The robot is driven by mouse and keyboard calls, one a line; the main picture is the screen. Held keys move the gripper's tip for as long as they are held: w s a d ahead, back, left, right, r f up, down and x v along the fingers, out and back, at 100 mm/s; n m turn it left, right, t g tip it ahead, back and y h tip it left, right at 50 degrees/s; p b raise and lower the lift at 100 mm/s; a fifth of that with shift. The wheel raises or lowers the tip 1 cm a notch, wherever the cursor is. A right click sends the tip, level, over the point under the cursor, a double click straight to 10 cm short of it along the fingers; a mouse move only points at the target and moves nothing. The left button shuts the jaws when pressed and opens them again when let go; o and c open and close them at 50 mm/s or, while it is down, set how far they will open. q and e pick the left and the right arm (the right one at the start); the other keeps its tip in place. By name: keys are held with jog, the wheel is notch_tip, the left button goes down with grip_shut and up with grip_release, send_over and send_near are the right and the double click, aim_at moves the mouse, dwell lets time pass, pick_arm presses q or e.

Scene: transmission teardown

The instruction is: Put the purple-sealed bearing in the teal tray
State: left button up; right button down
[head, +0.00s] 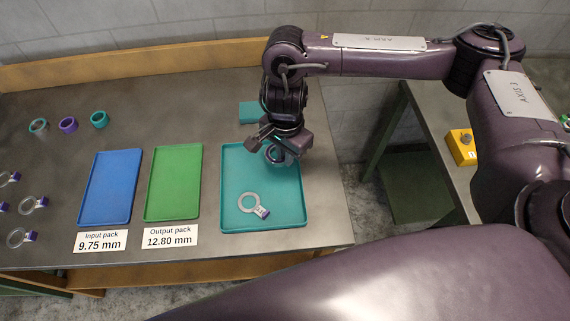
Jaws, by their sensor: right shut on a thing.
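My right gripper (279,149) is over the back half of the teal tray (291,216), shut on a small ring-shaped part (275,155). The fingers partly hide this part, and its seal colour is hard to tell against the tray. I cannot tell whether it touches the tray floor. A purple ring, which looks like a purple-sealed bearing (68,131), lies on the table at the far left, between a grey-and-teal ring (38,132) and a teal ring (100,126). My left gripper is not in view.
A flat ring with a purple-and-white tag (262,212) lies in the teal tray's front half. Blue (110,187) and green (173,184) trays are empty. Several tagged rings (27,205) lie at the left edge. A teal block (249,112) is behind the teal tray.

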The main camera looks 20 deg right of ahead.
aim_at(285, 172)
jog(key=shift+f+b, duration=0.35)
jog(key=shift+f, duration=2.1)
jog(key=shift+f, duration=0.15)
jog(key=c, duration=1.5)
grip_release()
jog(key=shift+r, duration=0.3)
notch_tip(285, 172, up, 12)
jog(key=shift+f+p, duration=0.1)
jog(key=shift+p, duration=0.4)
